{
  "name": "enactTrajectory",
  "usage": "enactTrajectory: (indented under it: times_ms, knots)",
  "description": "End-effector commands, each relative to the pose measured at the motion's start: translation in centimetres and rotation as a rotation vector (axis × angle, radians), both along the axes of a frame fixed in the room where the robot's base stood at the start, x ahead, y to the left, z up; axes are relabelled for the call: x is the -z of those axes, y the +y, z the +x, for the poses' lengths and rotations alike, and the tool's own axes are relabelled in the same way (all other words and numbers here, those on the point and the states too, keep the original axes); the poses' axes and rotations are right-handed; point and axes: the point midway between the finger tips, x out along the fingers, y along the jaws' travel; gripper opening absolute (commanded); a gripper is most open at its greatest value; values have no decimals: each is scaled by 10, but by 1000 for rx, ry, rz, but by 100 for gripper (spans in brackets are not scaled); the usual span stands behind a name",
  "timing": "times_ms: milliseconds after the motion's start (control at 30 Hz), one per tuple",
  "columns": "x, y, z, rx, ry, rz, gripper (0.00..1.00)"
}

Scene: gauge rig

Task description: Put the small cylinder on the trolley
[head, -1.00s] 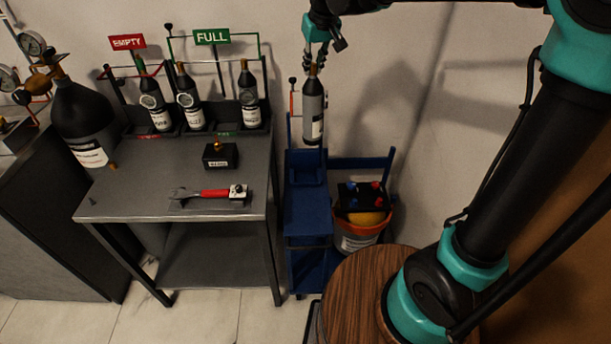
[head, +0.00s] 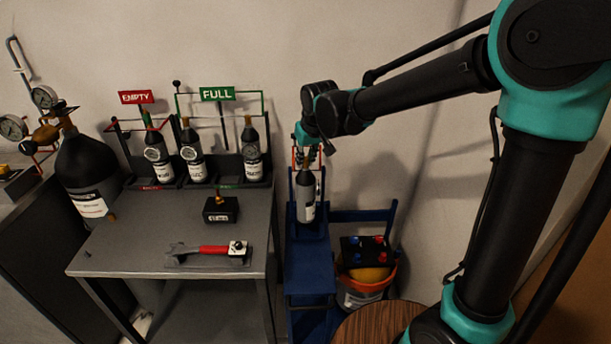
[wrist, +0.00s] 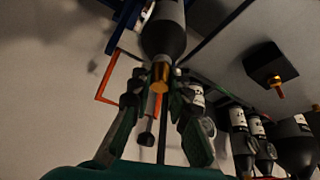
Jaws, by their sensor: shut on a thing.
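The small cylinder (head: 306,196) is grey with a white label and a brass-coloured neck. It hangs roughly upright below my gripper (head: 307,156), which is shut on its neck end. The blue trolley (head: 309,273) stands right of the bench. The cylinder's base is at the trolley's upper back part; I cannot tell whether it touches. In the wrist view, the cylinder (wrist: 163,32) and its brass neck (wrist: 160,75) show between the fingers of my gripper (wrist: 158,92).
The metal bench (head: 130,244) carries a red-handled wrench (head: 210,249), a small black block (head: 221,210) and a rack of similar cylinders under EMPTY (head: 136,97) and FULL (head: 217,94) signs. A bucket (head: 368,281) stands right of the trolley. A large black cylinder (head: 86,170) is at left.

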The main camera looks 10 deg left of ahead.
Motion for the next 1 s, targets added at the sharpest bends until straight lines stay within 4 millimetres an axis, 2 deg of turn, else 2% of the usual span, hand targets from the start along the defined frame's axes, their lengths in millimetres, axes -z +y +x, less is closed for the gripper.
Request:
enactTrajectory:
  times_ms: [100,267,533,967,1000]
  knots:
    - [14,0,0,0,-1,1,0]
    - [22,0,1,0,-1,1,0]
    - [52,0,0,0,-1,1,0]
    - [58,0,0,0,-1,1,0]
    - [59,0,0,0,0,0,21]
